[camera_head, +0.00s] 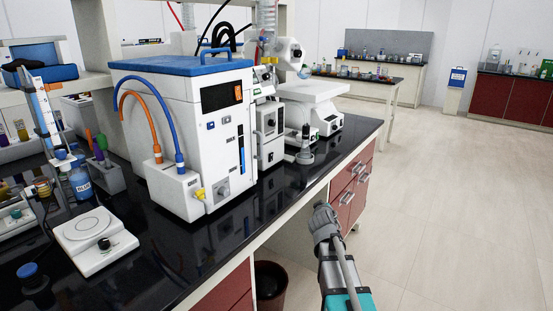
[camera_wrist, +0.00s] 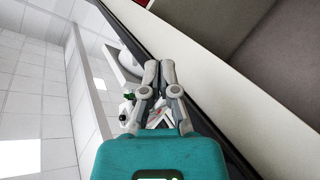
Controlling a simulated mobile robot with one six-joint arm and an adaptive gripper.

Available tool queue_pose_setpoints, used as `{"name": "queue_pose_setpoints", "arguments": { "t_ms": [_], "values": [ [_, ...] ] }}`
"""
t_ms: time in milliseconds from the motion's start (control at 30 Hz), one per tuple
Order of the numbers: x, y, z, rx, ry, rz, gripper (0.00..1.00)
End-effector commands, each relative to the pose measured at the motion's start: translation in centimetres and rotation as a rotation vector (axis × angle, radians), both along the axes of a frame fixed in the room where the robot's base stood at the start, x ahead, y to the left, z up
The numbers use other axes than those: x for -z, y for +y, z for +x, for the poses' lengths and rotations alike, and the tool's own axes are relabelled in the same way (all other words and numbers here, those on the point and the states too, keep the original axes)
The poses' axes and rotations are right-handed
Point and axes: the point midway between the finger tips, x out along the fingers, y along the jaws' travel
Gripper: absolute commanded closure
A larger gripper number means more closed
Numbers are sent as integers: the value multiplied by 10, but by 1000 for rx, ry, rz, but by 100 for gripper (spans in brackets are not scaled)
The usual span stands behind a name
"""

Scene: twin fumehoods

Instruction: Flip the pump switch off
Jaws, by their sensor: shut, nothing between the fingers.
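A white box unit with a blue lid (camera_head: 185,130) stands on the black bench in the head view, with blue and orange hoses at its front. I cannot tell which of these carries the pump switch. My gripper (camera_head: 323,212) is in front of the bench edge, over the floor, apart from both units. In the wrist view, my gripper (camera_wrist: 159,66) has its fingertips together and empty.
A stirrer plate (camera_head: 95,240) and bottles are at the left of the bench. A white instrument (camera_head: 312,95) stands to the right of the units. Red drawers (camera_head: 350,190) are below the bench, near my gripper. The floor to the right is clear.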

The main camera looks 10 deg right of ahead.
Motion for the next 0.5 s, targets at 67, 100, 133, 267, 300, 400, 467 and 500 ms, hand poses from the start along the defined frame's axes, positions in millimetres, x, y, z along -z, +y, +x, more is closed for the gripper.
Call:
{"name": "queue_pose_setpoints", "arguments": {
  "t_ms": [67,100,133,267,300,400,467,500],
  "values": [
    [-13,-4,14,-35,-53,-50,100],
    [-20,-5,20,-56,-80,-77,100],
    [-25,-6,24,-72,-100,-97,100],
    [-45,-7,40,-142,-181,-181,100],
    [-51,-7,44,-165,-204,-207,100],
    [-63,-5,54,-219,-256,-264,100],
    [-70,-4,58,-251,-282,-296,100],
    [-74,-3,61,-273,-299,-317,100]
  ]
}}
